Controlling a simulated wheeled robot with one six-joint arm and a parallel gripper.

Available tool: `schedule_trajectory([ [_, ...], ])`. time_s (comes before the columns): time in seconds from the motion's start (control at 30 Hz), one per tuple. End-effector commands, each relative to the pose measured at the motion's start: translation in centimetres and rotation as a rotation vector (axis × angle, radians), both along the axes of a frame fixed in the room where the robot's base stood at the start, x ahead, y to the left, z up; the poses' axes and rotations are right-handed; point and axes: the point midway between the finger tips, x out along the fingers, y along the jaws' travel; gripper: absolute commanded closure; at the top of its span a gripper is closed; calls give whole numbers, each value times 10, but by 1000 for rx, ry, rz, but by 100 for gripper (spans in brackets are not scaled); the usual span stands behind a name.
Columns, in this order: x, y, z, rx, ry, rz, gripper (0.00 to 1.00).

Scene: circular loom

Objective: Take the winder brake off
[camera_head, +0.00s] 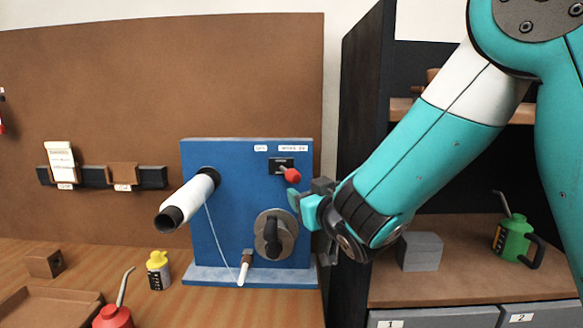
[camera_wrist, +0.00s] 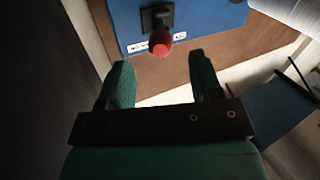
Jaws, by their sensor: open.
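The winder brake is a small lever with a red knob (camera_head: 291,175) on a black switch plate (camera_head: 281,165), near the top right of the blue winder panel (camera_head: 225,240). Two small white labels sit above it; the left one seems to read OFF. The lever tilts to the right in the head view. My gripper (camera_head: 302,197) is just below and right of the knob. In the wrist view, my gripper (camera_wrist: 161,70) is open and empty. The red knob (camera_wrist: 160,42) shows just ahead of the gap between the fingertips, apart from both.
A white roller (camera_head: 187,200) juts from the panel's left, with a thread running down. A grey disc with a dark handle (camera_head: 268,235) sits below the brake. A yellow bottle (camera_head: 158,270) and a red oil can (camera_head: 113,315) stand left. A shelf with a grey block (camera_head: 420,250) is right.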

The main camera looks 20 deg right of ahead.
Motion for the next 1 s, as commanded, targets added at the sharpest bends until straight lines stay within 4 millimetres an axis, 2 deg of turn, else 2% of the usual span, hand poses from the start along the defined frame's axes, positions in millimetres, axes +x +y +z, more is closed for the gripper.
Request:
schedule_trajectory([
  [0.17,10,-1,12,-32,-52,4,41],
  [0.6,70,5,12,-31,-51,3,41],
  [0.97,77,7,9,-31,-52,4,41],
  [1.0,77,7,9,-31,-52,4,48],
])
